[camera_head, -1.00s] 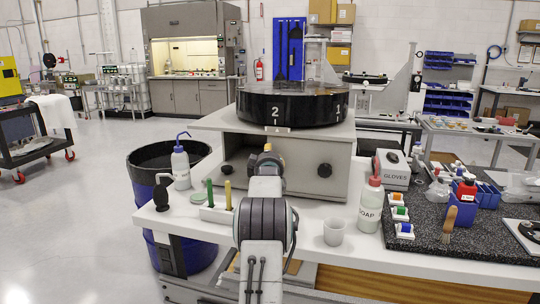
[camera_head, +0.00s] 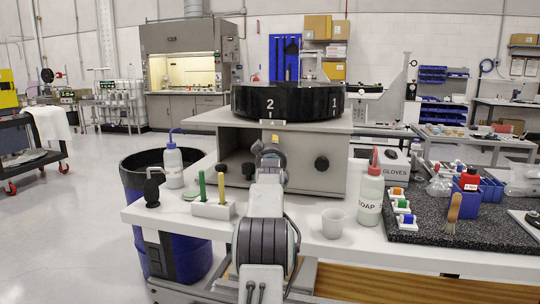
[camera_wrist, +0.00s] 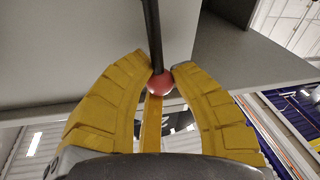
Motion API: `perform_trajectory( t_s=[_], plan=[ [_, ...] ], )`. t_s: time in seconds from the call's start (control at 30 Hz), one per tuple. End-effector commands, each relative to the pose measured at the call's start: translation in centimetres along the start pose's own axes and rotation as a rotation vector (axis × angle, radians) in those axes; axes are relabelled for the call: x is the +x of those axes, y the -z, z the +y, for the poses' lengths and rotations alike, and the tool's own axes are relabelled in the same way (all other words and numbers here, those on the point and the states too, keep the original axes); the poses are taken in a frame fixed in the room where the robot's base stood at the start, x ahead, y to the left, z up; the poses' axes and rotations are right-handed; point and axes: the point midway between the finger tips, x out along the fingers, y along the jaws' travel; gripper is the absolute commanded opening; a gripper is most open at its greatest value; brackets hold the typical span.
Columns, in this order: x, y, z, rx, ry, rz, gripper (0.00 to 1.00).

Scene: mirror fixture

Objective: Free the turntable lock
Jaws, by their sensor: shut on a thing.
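The turntable is a black drum (camera_head: 300,103) marked with the numbers 2 and 1. It sits on a grey housing (camera_head: 295,173) on the white bench. In the wrist view, a dark rod (camera_wrist: 154,35) ends in a red ball knob (camera_wrist: 159,82). My gripper (camera_wrist: 160,74) has its yellow fingertips closed on this knob. In the head view, my arm stands in front of the housing; the red knob is hidden there, and only a small yellow part shows near the arm's top.
A soap bottle (camera_head: 369,200) and white cup (camera_head: 334,223) stand right of my arm. A pen holder (camera_head: 213,207) and wash bottle (camera_head: 173,167) stand left. Black knobs (camera_head: 322,163) stick out of the housing front. A blue bin (camera_head: 140,190) stands at the bench's left.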

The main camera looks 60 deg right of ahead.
Motion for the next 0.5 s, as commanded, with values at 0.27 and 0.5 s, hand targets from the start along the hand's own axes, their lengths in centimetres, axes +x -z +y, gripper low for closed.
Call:
perform_trajectory(
  t_s=[0.27,0.5],
  plan=[
    [-0.15,-0.45,0.72,0.099,-0.016,0.016,0.0],
    [-0.17,-0.41,0.91,0.125,-0.019,0.021,0.0]
  ],
)
